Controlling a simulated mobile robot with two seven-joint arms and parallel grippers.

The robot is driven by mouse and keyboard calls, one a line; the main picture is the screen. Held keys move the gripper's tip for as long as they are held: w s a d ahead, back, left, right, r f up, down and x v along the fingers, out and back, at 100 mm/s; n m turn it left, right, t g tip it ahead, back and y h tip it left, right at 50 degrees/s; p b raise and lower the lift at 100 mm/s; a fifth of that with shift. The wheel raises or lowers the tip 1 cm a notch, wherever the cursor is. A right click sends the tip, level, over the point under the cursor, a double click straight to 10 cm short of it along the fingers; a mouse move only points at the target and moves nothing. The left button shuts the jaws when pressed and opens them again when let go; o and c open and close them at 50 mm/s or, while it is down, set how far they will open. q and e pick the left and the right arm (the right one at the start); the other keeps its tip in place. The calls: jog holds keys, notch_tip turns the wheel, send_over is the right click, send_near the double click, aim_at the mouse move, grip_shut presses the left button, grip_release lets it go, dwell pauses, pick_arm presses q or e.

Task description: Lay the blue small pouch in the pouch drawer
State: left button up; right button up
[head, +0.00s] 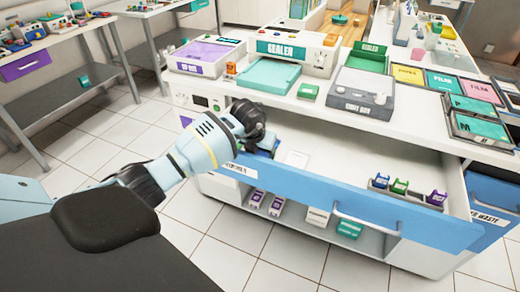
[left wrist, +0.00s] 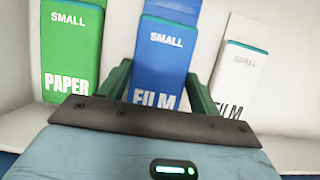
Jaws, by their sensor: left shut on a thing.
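The blue small pouch (left wrist: 165,50), printed SMALL FILM, shows in the left wrist view between the two green fingers of my left gripper (left wrist: 160,82), which is shut on it. In the head view my left gripper (head: 262,143) reaches over the blue front of the open drawer (head: 350,208) at its left end, with a bit of blue pouch below the fingers. I cannot tell whether the blue pouch touches the drawer floor. My right gripper is out of view.
Small blue, green and purple items (head: 400,186) stand in the drawer's right part. The drawer's middle (head: 340,167) looks bare. The white counter (head: 300,105) above carries a sealer (head: 297,52) and a grey box (head: 360,100). An open shelf (head: 285,208) with boxes is below.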

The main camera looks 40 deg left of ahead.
pick_arm(q)
jog(key=shift+f, duration=0.2)
dwell(0.6)
jog(key=o, duration=1.1)
jog(key=shift+s+r, duration=0.1)
jog(key=shift+r, duration=0.3)
jog(key=shift+p+v, duration=0.35)
jog(key=shift+v, duration=3.2)
